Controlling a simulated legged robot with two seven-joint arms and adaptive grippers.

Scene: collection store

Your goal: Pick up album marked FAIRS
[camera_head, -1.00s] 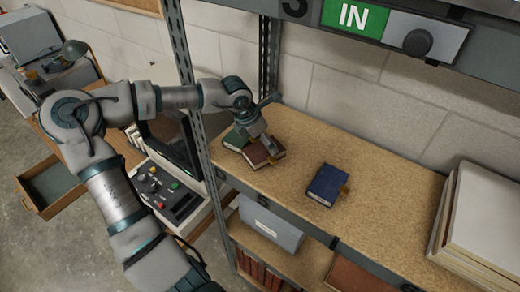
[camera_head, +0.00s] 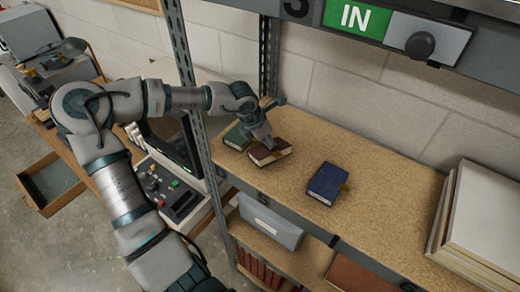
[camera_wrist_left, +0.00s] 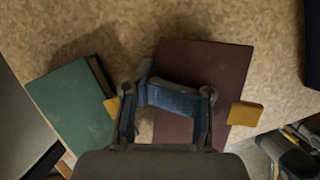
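A maroon album (camera_head: 268,152) lies flat on the cork-coloured shelf, with a pale spine label too small to read. In the left wrist view the maroon album (camera_wrist_left: 185,58) has a yellow tab (camera_wrist_left: 245,114) at its right. My left gripper (camera_head: 264,138) is at the maroon album, its fingers (camera_wrist_left: 172,98) over the album's left part and hiding some of it. Whether they grip it is unclear. A green album (camera_head: 237,137) lies left of it, and a blue album (camera_head: 328,183) lies apart to the right. I cannot read FAIRS on any album. My right gripper is not in view.
A metal upright (camera_head: 196,110) stands left of the albums. A stack of large pale folders (camera_head: 480,225) is at the shelf's right end. The upper shelf edge with the green IN sign (camera_head: 355,17) is above. The shelf is clear around the blue album.

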